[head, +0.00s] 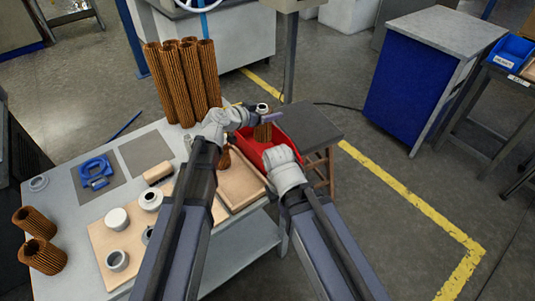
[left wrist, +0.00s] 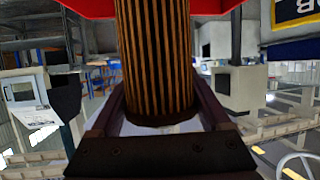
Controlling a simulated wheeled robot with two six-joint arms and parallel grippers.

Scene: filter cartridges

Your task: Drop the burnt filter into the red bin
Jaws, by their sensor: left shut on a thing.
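A pleated brown filter (head: 262,132) with a pale cap hangs upright in my left gripper (head: 264,117), over the red bin (head: 284,136). My left gripper is shut on it. In the left wrist view the filter (left wrist: 155,55) stands between the two fingers, its dark end towards the palm, and a strip of the red bin (left wrist: 85,8) shows at the top edge. The bin is at a dark stool beside the table; my arms hide part of it. My right arm reaches in front of the bin, and its jaws cannot be made out.
Tall brown filters (head: 183,85) stand at the table's back. Two short ones (head: 38,240) are at its left edge. A wooden tray (head: 240,188) lies near the bin, and a board (head: 100,235) carries pale caps. A blue tool (head: 95,170) lies on a grey mat.

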